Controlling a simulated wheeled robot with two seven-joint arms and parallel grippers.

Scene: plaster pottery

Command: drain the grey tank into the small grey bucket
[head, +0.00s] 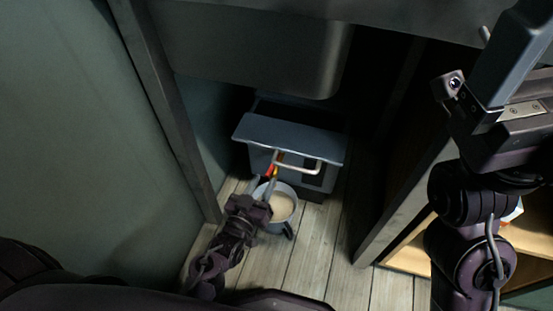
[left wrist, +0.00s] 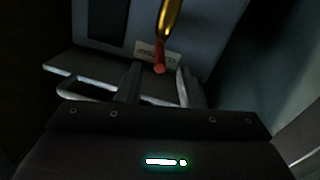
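The grey tank (head: 262,158) stands low in a dark recess under a flat lid, with a pale bar handle (head: 300,163) on its front. A brass tap (left wrist: 170,18) with a red tip (left wrist: 160,68) projects from it; the red part also shows in the head view (head: 270,171). The small grey bucket (head: 291,222) stands upright on the floor below the tap, with a pale beige surface inside. My left gripper (left wrist: 158,85) is open, its fingers apart on either side of the red tip; contact is not clear. My right gripper (head: 512,60) is at the upper right, fingertips not clear.
A large grey basin or panel (head: 250,45) overhangs the tank. A post (head: 168,100) and green wall (head: 60,120) bound the left. Wooden shelving (head: 410,255) stands at the right. Plank floor (head: 310,262) is clear before the bucket.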

